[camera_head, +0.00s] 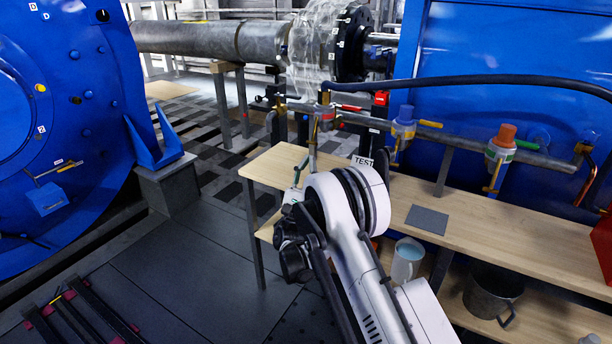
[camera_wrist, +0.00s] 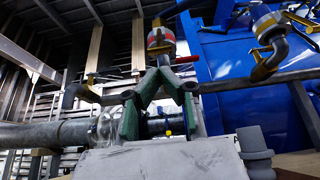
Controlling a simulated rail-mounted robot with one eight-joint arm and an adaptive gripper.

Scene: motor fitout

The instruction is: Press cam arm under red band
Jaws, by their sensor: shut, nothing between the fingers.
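The leftmost coupling (camera_head: 325,113) on the pipe behind the bench has a grey body with some red. In the wrist view a coupling with a red and white band (camera_wrist: 160,40) stands just beyond my fingertips. A thin brass-coloured arm (camera_head: 312,140) hangs below the leftmost coupling in the head view. My gripper (camera_wrist: 161,78) is shut and empty, its green-sided fingers meeting below the banded coupling. Whether the fingertips touch it, I cannot tell. In the head view my arm hides most of my gripper.
A blue coupling (camera_head: 403,124) and an orange-topped one with a green band (camera_head: 502,145) stand further right. The wooden bench (camera_head: 480,225) carries a grey plate (camera_head: 427,219) and a TEST sign (camera_head: 363,161). A jug (camera_head: 407,262) and a pot (camera_head: 490,292) stand on the lower shelf.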

